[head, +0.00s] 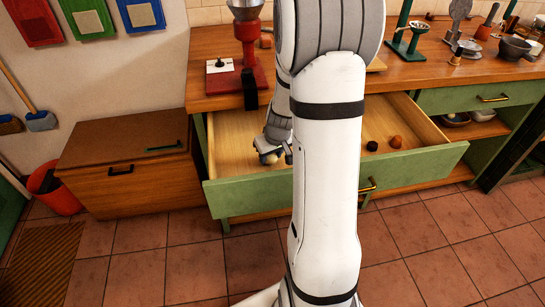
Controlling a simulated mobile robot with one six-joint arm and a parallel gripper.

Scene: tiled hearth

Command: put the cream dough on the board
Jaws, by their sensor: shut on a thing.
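The cream dough (268,158) is a small pale lump low in the open drawer (240,195), at its left part. My gripper (274,156) reaches down into the drawer and is shut on the dough. My arm hides part of the gripper. Whether the dough touches the drawer floor cannot be told. A light wooden edge on the counter, probably the board (376,66), shows just right of my arm; most of it is hidden behind the arm.
A dark lump (372,146) and an orange-brown lump (396,142) lie in the drawer's right part. A red stand (248,75) is on the counter (210,70) at left. Scales (410,40) and bowls stand at right. A wooden chest (130,165) is left of the drawer.

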